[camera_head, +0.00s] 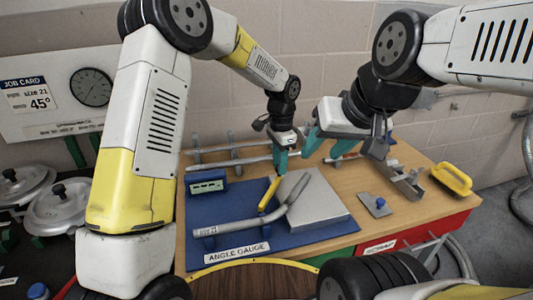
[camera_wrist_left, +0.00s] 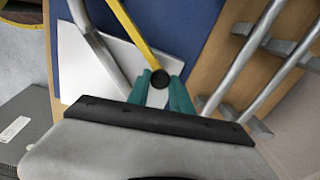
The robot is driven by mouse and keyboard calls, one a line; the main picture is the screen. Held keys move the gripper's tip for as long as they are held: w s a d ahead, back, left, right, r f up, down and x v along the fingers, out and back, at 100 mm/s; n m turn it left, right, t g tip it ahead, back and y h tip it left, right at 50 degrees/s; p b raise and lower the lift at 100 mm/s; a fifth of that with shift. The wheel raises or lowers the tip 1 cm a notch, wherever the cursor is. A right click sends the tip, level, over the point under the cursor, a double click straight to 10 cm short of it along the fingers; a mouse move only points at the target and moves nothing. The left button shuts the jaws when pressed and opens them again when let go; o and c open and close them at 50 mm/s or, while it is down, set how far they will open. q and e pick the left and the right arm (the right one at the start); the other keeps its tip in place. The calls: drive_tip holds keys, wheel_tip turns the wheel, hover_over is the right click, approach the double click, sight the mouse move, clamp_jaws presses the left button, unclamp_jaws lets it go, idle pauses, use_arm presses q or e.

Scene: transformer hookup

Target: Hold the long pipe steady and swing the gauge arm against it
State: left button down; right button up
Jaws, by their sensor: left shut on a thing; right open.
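A bent grey pipe (camera_head: 240,222) lies on the blue mat (camera_head: 225,255) of the angle gauge. Its short leg runs up to the right over a light grey plate (camera_head: 325,205). The yellow gauge arm (camera_head: 268,194) stands left of that leg with a visible gap. My left gripper (camera_head: 280,160) is shut on the black knob (camera_wrist_left: 160,79) at the gauge arm's end. In the left wrist view the yellow arm (camera_wrist_left: 133,32) and pipe (camera_wrist_left: 94,42) run side by side, apart. My right gripper (camera_head: 329,148) is open and empty, above the table behind the plate.
Straight pipes (camera_head: 230,163) lie on a rack at the back. A small green-screened box (camera_head: 207,184) sits on the mat's left. A metal bracket (camera_head: 402,180), a blue-knobbed plate (camera_head: 376,204) and a yellow-handled tool (camera_head: 452,178) lie at right. A job card (camera_head: 38,102) shows 45°.

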use_arm(q)
drive_tip(key=shift+s+d+r+m, duration=0.1)
drive_tip(key=shift+s+d+m, duration=0.25)
drive_tip(key=shift+d+m, duration=0.25)
drive_tip(key=shift+s+d+m, duration=0.35)
drive_tip(key=shift+d+m, duration=0.15)
drive_tip(key=shift+d, duration=0.1)
drive_tip(key=c, duration=1.1)
unclamp_jaws()
drive_tip(key=shift+c, duration=0.2)
wheel_tip(320, 180, up, 8)
